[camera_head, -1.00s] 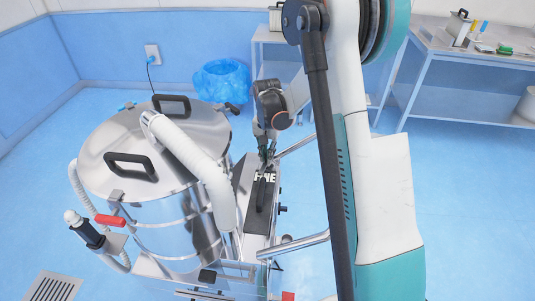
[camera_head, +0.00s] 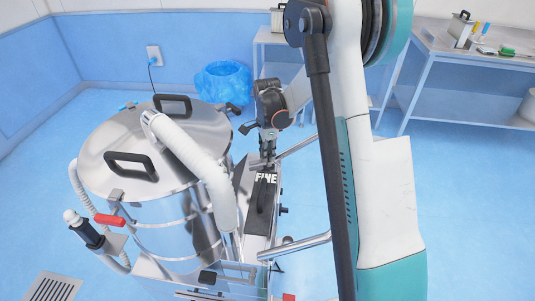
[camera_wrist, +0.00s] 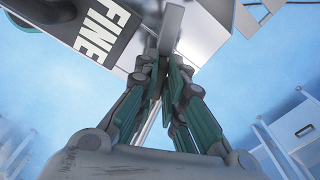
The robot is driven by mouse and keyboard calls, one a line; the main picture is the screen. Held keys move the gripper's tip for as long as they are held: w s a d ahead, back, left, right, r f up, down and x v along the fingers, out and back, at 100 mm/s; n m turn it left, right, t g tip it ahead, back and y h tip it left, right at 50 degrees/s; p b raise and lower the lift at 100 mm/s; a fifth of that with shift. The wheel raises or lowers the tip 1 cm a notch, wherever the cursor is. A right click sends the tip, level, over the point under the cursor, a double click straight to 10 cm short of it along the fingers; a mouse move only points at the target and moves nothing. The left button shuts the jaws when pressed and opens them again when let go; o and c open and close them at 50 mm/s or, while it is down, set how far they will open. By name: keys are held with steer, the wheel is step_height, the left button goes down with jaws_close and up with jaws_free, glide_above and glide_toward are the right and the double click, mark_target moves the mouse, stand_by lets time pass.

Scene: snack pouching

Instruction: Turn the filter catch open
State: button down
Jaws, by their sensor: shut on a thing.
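The filter catch (camera_wrist: 171,28) shows in the wrist view as a grey flat bar at the top centre, beside a black panel (camera_wrist: 118,42) lettered FINE. My gripper (camera_wrist: 163,66) is shut on the lower end of this bar, with the green-sided fingers close together around it. In the head view my gripper (camera_head: 267,158) is at the far end of the black FINE panel (camera_head: 263,196), right of the steel drum. The catch itself is hidden by my fingers there.
The steel drum (camera_head: 146,205) with black handles and a white hose (camera_head: 195,160) stands close on the left. A metal tube (camera_head: 300,243) juts out at the right. A blue-lined bin (camera_head: 221,82) and metal tables (camera_head: 468,50) stand behind. The floor at right is clear.

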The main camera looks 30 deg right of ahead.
steer(key=shift+w+m, duration=0.15)
steer(key=shift+m, duration=2.05)
steer(key=c, duration=2)
jaws_free()
steer(key=shift+o, duration=0.2)
steer(key=shift+r, duration=3.75)
